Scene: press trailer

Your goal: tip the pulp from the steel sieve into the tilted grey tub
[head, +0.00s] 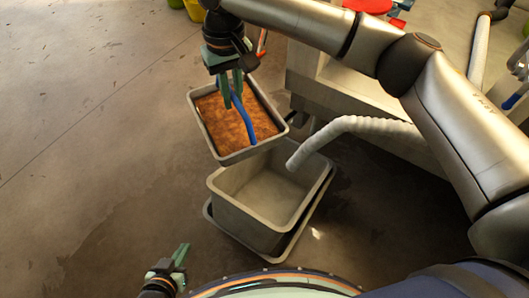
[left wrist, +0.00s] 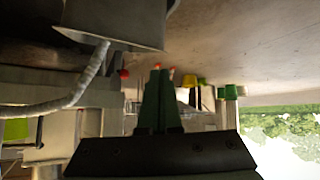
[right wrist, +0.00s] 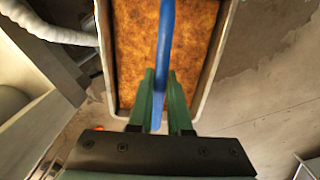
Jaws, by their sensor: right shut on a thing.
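The sieve (head: 206,130) is a rectangular grey metal pan filled with brown pulp (head: 225,122), with a blue handle (head: 246,122) across its top. My right gripper (head: 232,92) is shut on that handle and holds the sieve above the floor. The pulp and handle also show in the right wrist view (right wrist: 130,50). The grey tub (head: 240,215) is beyond the sieve's near end, lower down, its inside bare where visible. My left gripper (head: 183,253) is low at the front left, apart from both; its fingers look closed and empty in the left wrist view (left wrist: 160,92).
A pale ribbed hose (head: 365,126) hangs with its end over the tub's right side. A grey tray (head: 240,247) lies under the tub. A pale bench or trailer structure (head: 335,85) stands at the back right. Open concrete floor (head: 90,130) lies to the left.

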